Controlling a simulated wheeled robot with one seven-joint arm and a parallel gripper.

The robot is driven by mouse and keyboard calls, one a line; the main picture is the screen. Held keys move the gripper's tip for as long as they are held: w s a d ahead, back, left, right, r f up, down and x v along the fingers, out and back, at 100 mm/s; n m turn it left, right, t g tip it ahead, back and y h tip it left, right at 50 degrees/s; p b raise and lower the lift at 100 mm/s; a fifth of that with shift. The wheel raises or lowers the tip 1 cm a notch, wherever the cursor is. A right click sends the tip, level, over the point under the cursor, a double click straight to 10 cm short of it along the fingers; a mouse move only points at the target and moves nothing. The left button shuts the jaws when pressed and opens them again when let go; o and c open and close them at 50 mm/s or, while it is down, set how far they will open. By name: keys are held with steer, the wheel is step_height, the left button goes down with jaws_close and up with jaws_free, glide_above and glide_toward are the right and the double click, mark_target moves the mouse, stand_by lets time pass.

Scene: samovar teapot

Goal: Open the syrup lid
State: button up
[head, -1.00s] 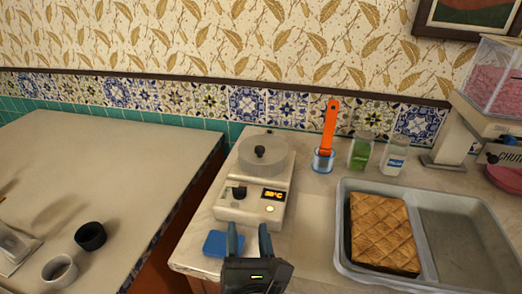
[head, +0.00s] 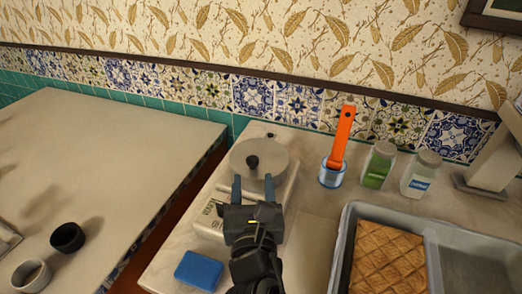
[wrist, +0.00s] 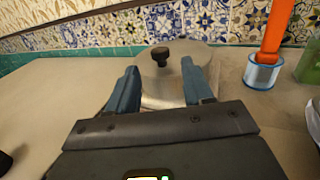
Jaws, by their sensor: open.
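The syrup lid is a round grey disc (head: 273,160) with a black knob (head: 252,161), lying flat on top of the white heater unit (head: 207,222). My gripper (head: 254,187) is open and empty, its two blue fingers pointing at the near side of the lid, with the knob beyond them. In the wrist view the knob (wrist: 160,56) stands between and beyond the fingertips (wrist: 160,70). The fingers cover part of the lid's near edge, and my arm hides much of the heater's front. I cannot tell if the fingertips touch the lid.
A blue sponge (head: 199,270) lies at the counter's front left. An orange-handled brush (head: 340,138) stands in a small cup (head: 332,175) to the right, beside a green jar (head: 378,166) and a white-labelled jar (head: 420,175).

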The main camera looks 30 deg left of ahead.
mark_target(252, 164)
steer(key=x, duration=0.7)
steer(key=shift+w+a, duration=0.15)
steer(key=shift+w, duration=0.05)
jaws_close()
stand_by(0.4)
